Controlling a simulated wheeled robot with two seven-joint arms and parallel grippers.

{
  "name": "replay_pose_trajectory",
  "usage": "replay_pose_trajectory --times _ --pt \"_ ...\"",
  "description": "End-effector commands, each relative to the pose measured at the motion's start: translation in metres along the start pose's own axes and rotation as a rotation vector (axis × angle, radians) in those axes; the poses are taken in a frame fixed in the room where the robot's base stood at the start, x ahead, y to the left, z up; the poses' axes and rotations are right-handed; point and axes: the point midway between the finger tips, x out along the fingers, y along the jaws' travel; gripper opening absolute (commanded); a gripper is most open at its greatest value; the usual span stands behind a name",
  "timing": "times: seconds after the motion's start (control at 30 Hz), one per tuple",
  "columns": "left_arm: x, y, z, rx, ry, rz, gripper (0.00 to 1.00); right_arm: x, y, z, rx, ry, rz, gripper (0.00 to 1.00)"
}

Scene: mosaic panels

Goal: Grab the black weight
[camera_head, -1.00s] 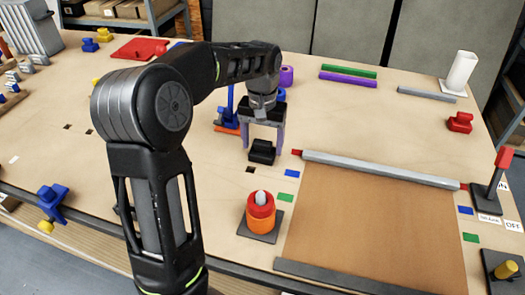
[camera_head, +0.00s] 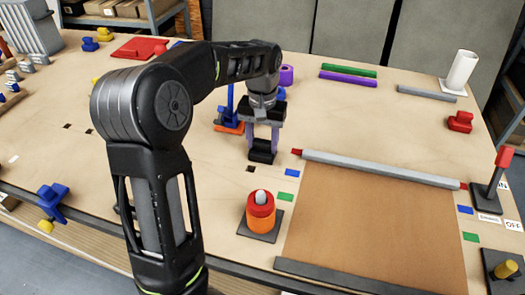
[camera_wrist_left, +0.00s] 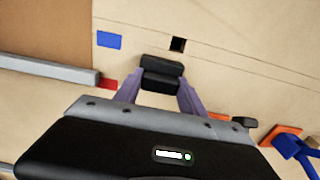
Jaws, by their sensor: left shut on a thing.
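The black weight (camera_head: 262,152) is a small dark block with a stepped top, standing on the wooden table left of the grey bar. My left gripper (camera_head: 263,143) is over it, pointing down, with its purple fingers shut on the weight's two sides. In the left wrist view the weight (camera_wrist_left: 161,75) sits between the fingertips (camera_wrist_left: 160,88). The weight appears to be still at the table surface; I cannot tell any gap under it. My right gripper is not in view.
A grey bar (camera_head: 380,170) lies along a brown sheet (camera_head: 375,225) to the right. An orange and red cylinder (camera_head: 261,212) stands on a dark plate in front. A blue upright piece with an orange base (camera_head: 229,126) is close left of the gripper.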

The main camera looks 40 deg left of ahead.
Motion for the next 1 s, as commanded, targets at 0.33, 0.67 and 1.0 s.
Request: replay_pose_trajectory --times 0.33,0.67,1.0 --pt "0.000 0.000 0.000 0.000 0.000 0.000 0.00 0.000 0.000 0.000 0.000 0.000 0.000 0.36" --pt "-0.002 0.000 -0.001 0.000 0.003 0.001 0.00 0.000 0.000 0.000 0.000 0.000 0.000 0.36" --pt "-0.011 0.000 -0.001 0.000 0.005 0.001 0.00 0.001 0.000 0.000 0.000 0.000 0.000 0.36"
